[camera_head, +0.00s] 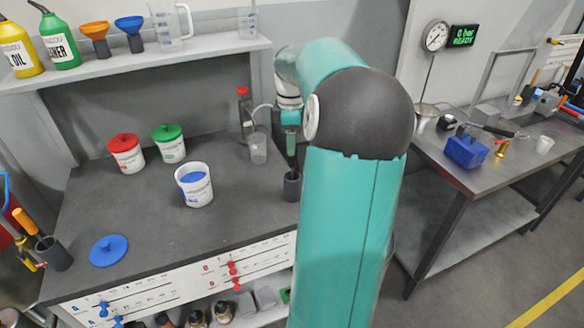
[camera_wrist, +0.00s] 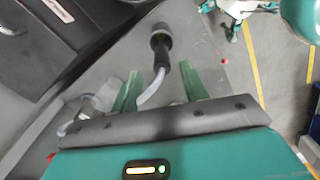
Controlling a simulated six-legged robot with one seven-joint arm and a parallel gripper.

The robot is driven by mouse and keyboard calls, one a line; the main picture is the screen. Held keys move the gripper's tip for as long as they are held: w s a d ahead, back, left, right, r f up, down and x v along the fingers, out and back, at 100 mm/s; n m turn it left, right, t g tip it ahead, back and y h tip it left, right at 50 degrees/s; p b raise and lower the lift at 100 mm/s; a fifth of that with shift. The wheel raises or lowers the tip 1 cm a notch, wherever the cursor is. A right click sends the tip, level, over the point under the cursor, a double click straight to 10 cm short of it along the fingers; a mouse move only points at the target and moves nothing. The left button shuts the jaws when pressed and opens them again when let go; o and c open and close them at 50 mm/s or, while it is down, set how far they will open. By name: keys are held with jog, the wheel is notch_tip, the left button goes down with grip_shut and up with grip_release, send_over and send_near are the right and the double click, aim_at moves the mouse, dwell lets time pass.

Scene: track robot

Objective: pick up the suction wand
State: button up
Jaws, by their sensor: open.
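In the wrist view, the suction wand (camera_wrist: 161,55) shows as a dark handle with a pale hose curving from it back toward my gripper. Its far end meets a dark round holder (camera_wrist: 160,31). My gripper (camera_wrist: 159,71) is open, with its two green fingers apart. The wand and hose lie in line with the gap, the hose nearer the left finger. In the head view, my gripper (camera_head: 291,150) points down above a dark cup-shaped holder (camera_head: 292,187) on the grey bench. The wand cannot be made out clearly there. No contact with the fingers is visible.
Left of my gripper stand a red-capped bottle (camera_head: 243,108) and a clear beaker (camera_head: 258,149). An open bucket with blue contents (camera_head: 194,190), red-lidded (camera_head: 126,155) and green-lidded (camera_head: 169,145) buckets and a blue lid (camera_head: 108,250) are on the bench. A shelf (camera_head: 215,48) runs behind.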

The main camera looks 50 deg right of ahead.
aim_at(291, 166)
notch_tip(291, 166, down, 5)
jog(key=shift+s+a+f, duration=0.1)
jog(key=shift+a+f, duration=0.05)
jog(key=shift+c, duration=0.3)
grip_shut()
